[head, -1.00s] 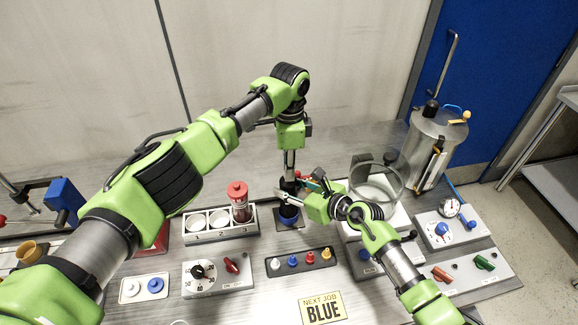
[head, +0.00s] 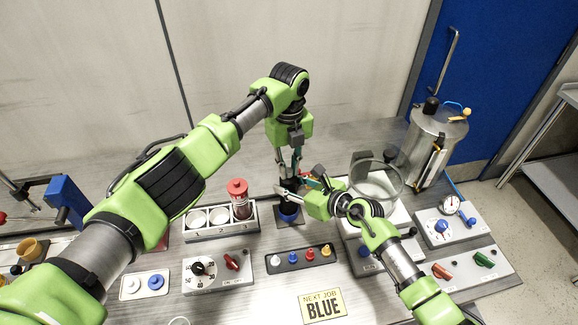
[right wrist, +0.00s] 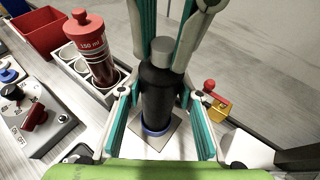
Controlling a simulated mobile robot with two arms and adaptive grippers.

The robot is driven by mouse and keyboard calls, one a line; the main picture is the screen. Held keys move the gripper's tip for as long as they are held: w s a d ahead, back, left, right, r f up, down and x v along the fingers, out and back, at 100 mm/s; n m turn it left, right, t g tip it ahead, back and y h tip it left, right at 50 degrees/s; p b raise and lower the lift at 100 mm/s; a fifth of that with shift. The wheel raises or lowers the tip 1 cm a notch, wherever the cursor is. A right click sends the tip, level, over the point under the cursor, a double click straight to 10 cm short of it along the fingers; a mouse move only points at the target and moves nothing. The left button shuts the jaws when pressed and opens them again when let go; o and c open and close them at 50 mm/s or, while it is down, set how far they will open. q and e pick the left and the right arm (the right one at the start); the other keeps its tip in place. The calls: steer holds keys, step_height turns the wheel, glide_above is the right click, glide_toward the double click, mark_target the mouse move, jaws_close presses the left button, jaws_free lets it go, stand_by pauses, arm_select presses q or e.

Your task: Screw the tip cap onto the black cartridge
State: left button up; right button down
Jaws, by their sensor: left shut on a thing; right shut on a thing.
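The black cartridge (right wrist: 157,95) stands upright in a blue ring holder (right wrist: 157,130), which shows in the head view (head: 288,214). A grey tip cap (right wrist: 163,50) sits at the top of the cartridge. I cannot tell whether its thread is engaged. My left gripper (head: 289,182) comes down from above, its fingers (right wrist: 165,45) either side of the cap, shut on it. My right gripper (right wrist: 160,92) reaches in from the right, shut on the cartridge's body. In the head view the fingers hide most of the cartridge and cap.
A strip of small coloured caps (head: 302,257) and a "NEXT JOB BLUE" sign (head: 322,306) lie in front. A glass vessel (head: 376,180) stands close to my right arm.

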arm_select(q)
steer(key=m, duration=0.9)
steer(key=shift+a, duration=0.1)
steer(key=o, duration=0.7)
steer(key=shift+r, duration=0.1)
steer(key=shift+r, duration=2.15)
steer(key=shift+c, duration=0.6)
